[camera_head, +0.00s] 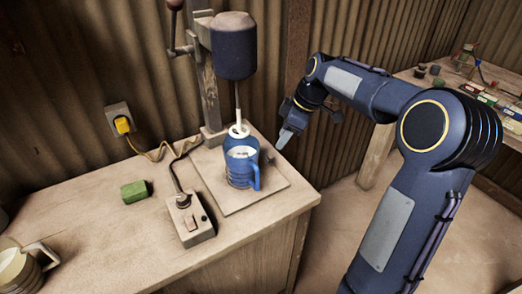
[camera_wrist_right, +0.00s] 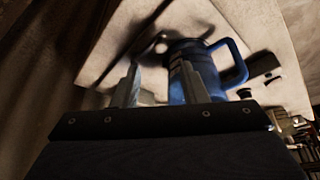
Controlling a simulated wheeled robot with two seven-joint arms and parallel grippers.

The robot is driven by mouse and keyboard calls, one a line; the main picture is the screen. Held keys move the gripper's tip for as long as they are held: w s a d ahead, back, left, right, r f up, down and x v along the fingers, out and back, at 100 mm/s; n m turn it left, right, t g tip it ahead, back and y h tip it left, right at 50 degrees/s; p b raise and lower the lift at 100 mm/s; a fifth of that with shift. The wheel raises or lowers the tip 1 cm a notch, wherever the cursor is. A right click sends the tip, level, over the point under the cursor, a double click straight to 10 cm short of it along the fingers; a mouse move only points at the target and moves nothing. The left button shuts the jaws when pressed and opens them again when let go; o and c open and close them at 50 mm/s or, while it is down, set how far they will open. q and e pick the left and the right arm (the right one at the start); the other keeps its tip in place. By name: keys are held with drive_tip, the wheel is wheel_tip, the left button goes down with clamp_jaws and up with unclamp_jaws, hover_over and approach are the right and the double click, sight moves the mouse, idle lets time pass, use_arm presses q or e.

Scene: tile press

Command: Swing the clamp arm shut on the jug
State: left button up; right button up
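The jug (camera_head: 241,160) is blue with a white band and a handle at its right. It stands upright on the press's base board (camera_head: 275,188), under the press head. A thin pale rod (camera_head: 238,105) reaches from the head down to the jug's top. My right gripper (camera_head: 285,138) is right of the jug, apart from it, pointing down. In the right wrist view its two fingers (camera_wrist_right: 165,84) are spread with no object clearly held, and the jug (camera_wrist_right: 185,62) shows behind them. I cannot clearly pick out the clamp arm. My left gripper is not in view.
The press (camera_head: 234,45) has a blue head and a side lever. A switch box (camera_head: 190,220) with a cable, a green block (camera_head: 134,192) and a cream jug (camera_head: 18,272) stand on the bench left of the board. A second table (camera_head: 440,85) holds small items at right.

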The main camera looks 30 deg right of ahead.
sight(271, 156)
drive_tip(key=x, duration=0.7)
drive_tip(key=shift+s+f, duration=0.1)
drive_tip(key=shift+c, duration=0.5)
clamp_jaws()
